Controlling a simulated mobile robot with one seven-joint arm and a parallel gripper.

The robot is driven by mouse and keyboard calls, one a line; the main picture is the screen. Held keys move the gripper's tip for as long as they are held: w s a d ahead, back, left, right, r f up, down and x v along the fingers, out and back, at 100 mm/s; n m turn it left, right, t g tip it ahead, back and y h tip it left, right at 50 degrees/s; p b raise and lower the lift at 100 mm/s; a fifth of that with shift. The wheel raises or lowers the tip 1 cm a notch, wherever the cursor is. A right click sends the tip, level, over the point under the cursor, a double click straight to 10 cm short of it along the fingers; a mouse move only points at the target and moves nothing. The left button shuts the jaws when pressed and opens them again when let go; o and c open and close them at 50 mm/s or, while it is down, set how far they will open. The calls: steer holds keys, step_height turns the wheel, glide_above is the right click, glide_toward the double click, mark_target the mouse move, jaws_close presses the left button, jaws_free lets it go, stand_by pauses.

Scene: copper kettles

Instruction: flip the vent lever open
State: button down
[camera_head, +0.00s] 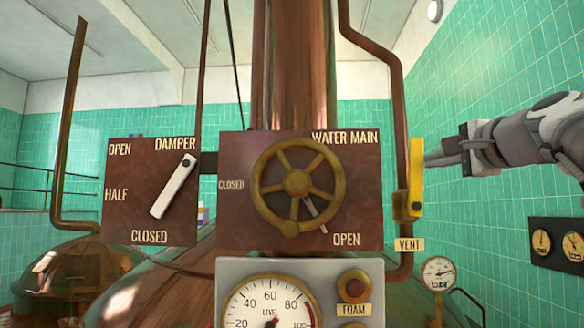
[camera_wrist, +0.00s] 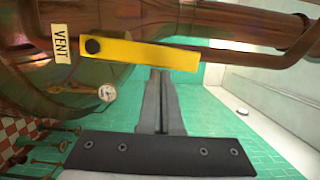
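The yellow vent lever (camera_head: 415,175) stands upright on the copper pipe, its pivot at the lower end just above the VENT label (camera_head: 410,245). In the wrist view the lever (camera_wrist: 145,54) lies across the picture, with its dark pivot at the left beside the VENT label (camera_wrist: 61,44). My gripper (camera_head: 430,160) reaches in from the right, its tip close beside the lever's right side. In the wrist view my gripper's fingers (camera_wrist: 160,72) are together with nothing seen between them. Their tips end at the lever's edge; I cannot tell whether they touch it.
The brass water main wheel (camera_head: 297,184) and damper handle (camera_head: 173,186) are on brown panels to the left. Below are a level gauge (camera_head: 269,305) and a foam button (camera_head: 354,287). A small gauge (camera_head: 438,273) stands below right.

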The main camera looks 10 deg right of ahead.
steer(key=shift+a+r+n, duration=0.1)
steer(key=shift+a+n, duration=0.25)
steer(key=shift+n, duration=0.05)
steer(key=shift+d, duration=0.1)
stand_by(0.5)
